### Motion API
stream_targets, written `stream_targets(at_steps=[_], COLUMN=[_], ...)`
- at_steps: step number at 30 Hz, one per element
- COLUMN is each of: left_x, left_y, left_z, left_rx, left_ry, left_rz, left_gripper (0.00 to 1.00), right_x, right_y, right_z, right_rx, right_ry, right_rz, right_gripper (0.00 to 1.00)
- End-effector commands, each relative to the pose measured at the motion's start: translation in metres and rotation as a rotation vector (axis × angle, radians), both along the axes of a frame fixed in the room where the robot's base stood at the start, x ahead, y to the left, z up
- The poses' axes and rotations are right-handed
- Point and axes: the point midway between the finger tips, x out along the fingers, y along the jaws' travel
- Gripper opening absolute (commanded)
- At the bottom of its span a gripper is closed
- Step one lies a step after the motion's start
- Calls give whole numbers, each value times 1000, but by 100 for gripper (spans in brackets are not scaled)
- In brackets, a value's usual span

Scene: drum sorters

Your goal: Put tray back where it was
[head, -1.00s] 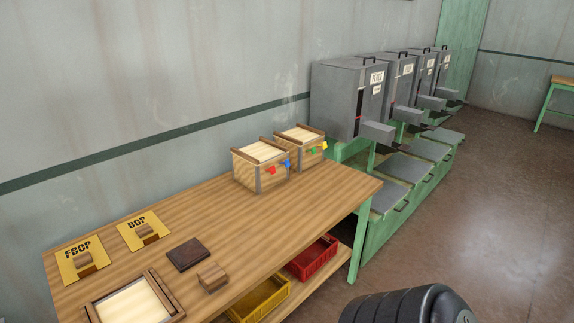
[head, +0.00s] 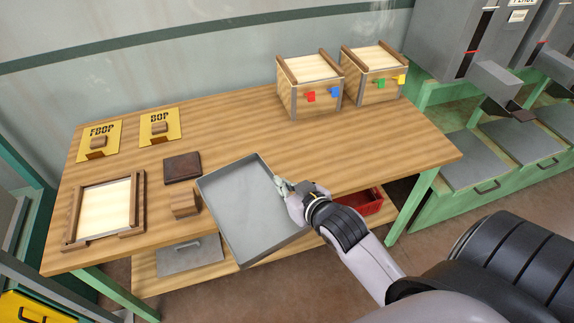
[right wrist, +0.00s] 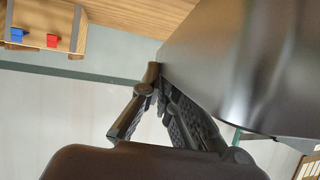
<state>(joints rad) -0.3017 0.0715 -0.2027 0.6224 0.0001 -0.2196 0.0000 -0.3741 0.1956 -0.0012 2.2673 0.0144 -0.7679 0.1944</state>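A grey shallow tray (head: 245,212) is tilted over the front edge of the wooden table, its open side facing up and empty. My right gripper (head: 284,188) is at the tray's right edge and appears shut on it. In the right wrist view, the fingers (right wrist: 153,85) come together at the edge of the tray (right wrist: 245,65), which fills the upper right. The exact grip is partly hidden. I cannot tell whether the tray's underside touches the table. My left gripper is not in view.
The table (head: 225,130) holds two wooden boxes (head: 310,95), a framed panel (head: 102,212), a dark block (head: 182,167) and a small wooden block (head: 184,203). A red bin (head: 362,203) sits below. Grey drum sorters (head: 470,50) with grey trays (head: 463,160) stand at right.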

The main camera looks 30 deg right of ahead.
Motion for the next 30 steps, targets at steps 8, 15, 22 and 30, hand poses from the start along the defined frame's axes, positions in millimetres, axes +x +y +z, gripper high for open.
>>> stream_targets(at_steps=[8, 15, 22, 30], left_x=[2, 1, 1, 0], left_y=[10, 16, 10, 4], left_z=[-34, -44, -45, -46], left_rx=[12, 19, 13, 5], left_ry=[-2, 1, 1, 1], left_rz=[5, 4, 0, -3], left_gripper=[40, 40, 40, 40], right_x=[100, 131, 134, 134], right_y=[-106, -161, -171, -170], right_z=[34, 76, 61, -11], right_rx=[3, 11, 16, 15], right_ry=[-13, -6, 5, 4], right_rz=[-124, -204, -220, -220], right_gripper=[0, 0, 0, 0])
